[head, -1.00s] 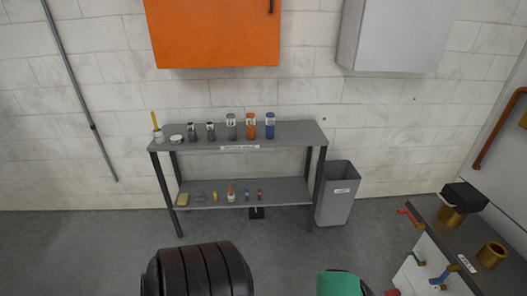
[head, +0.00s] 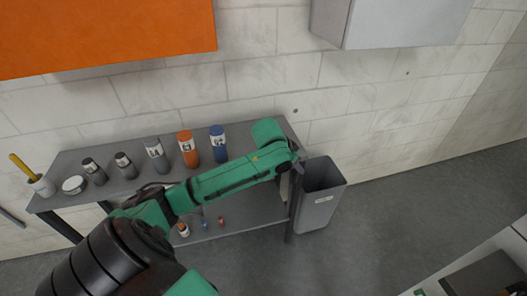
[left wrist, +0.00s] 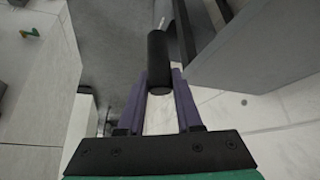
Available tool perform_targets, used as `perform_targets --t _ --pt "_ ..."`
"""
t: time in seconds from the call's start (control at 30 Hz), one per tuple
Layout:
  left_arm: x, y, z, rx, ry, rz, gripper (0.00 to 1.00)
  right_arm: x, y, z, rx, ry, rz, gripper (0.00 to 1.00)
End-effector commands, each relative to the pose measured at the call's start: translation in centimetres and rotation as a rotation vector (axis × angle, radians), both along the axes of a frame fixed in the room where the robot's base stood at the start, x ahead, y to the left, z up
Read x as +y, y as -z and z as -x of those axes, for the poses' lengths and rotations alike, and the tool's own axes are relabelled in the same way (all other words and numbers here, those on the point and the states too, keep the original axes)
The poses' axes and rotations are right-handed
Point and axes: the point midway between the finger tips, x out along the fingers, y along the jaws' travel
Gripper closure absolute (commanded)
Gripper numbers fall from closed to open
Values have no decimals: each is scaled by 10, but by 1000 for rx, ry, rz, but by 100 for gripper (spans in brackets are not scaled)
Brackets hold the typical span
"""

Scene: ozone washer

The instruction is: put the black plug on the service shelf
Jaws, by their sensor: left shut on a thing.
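In the left wrist view the black plug (left wrist: 158,60), a dark cylinder, sits between the purple-edged fingers of my left gripper (left wrist: 160,84). The gripper is shut on it. The grey service shelf (head: 240,145) is a two-board rack against the wall in the head view. My green left arm reaches across its top board, and its wrist is at the shelf's right end. The left fingers and plug cannot be made out in the head view. My right gripper is in neither view.
A brush pot (head: 42,186), a white tin, dark jars, a grey bottle, an orange bottle (head: 188,148) and a blue bottle (head: 218,146) stand along the top board. Small items lie on the lower board. A grey bin (head: 318,205) stands right of the shelf. Wall cabinets hang above.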

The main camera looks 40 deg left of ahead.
Motion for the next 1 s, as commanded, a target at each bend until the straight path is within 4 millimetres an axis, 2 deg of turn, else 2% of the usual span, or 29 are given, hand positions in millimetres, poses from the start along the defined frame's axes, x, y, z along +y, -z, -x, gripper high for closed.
perform_targets --t 0.03,0.1,0.2,0.3,0.4,0.5,0.57,0.63,0.9,1.0 --pt "25 -26 -18 -13 -21 -6 100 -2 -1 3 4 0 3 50" --pt "58 -60 -36 -14 -50 -5 100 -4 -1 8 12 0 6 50" --pt "102 -114 -51 -12 -92 0 100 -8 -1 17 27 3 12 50" --pt "135 -161 -54 -8 -122 3 100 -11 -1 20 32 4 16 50" --pt "155 -193 -52 -3 -139 4 100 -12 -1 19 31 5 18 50" --pt "164 -206 -49 2 -143 4 100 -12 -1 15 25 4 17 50" --pt "166 -202 -48 6 -144 2 100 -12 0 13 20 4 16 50" --pt "167 -185 -48 9 -144 0 100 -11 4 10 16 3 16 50" --pt "165 -96 -46 9 -144 0 100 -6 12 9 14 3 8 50" --pt "165 -69 -47 7 -144 0 100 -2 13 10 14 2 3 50"
